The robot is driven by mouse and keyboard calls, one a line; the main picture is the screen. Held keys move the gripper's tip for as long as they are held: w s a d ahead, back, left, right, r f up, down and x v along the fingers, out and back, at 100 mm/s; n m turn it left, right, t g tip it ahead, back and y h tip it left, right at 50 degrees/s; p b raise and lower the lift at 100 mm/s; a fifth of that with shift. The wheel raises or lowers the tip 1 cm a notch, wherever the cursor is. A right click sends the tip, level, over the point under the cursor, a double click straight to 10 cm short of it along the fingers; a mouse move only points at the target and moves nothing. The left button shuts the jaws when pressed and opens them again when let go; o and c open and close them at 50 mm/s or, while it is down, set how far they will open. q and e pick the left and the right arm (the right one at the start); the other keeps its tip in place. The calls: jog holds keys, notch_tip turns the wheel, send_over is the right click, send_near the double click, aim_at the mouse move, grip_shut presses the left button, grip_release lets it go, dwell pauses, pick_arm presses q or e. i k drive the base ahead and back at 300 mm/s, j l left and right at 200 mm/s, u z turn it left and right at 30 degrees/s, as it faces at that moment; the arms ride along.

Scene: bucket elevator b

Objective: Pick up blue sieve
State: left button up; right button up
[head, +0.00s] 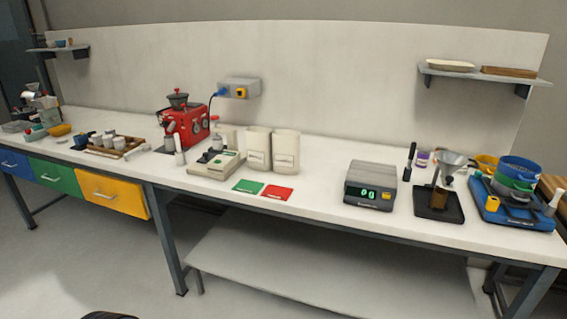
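A blue sieve (520,169), round and bright blue, sits at the right end of the white workbench (330,215). It is on top of a stack with a green ring (513,184) under it, on a blue base machine (508,209). The sieve appears level and touches nothing of mine. Neither of my grippers is in the head view.
Left of the sieve stand a funnel on a stand (448,165), a yellow bowl (487,162) and a digital scale (370,184). A red grinder (185,123) and two cream containers (272,150) stand further left. A wall shelf (478,74) hangs above. The floor in front is clear.

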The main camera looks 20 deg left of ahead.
aim_at(520, 169)
jog(key=u, duration=0.25)
jog(key=i+l+u, duration=0.15)
jog(key=l+u, duration=0.3)
jog(key=l, duration=0.2)
jog(key=i+l+u, duration=0.1)
jog(key=l+u, duration=0.35)
jog(key=l, duration=0.2)
